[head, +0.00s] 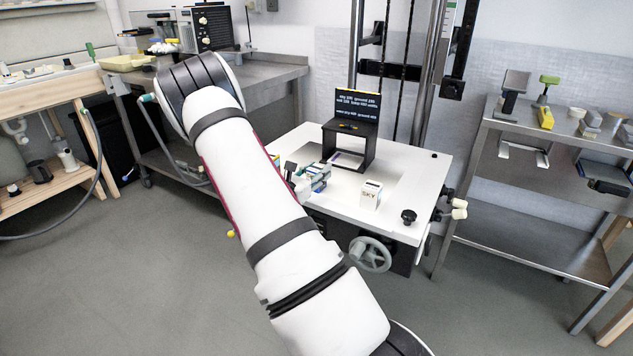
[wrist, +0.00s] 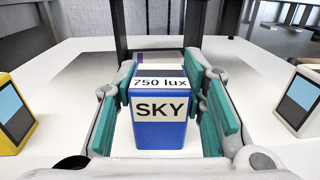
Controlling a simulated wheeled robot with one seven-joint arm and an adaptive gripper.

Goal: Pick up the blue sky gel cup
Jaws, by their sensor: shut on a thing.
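The blue sky gel cup (wrist: 160,125) stands between the finger pads of my gripper (wrist: 162,110) in the wrist view. It is a blue block shape with a white "SKY" label and a "750 lux" strip above it. My gripper is shut on the cup, with a teal pad at each side. In the head view my arm hides most of the gripper, and a bluish thing (head: 318,172) shows beside the arm on the white table. I cannot tell whether the cup touches the table.
The white table (head: 418,190) carries a black stand with a text screen (head: 357,105) at the back. A pale "SKY" block (head: 371,195) stands to the right. In the wrist view a yellow-edged block (wrist: 14,115) is at left and a white one (wrist: 296,100) at right.

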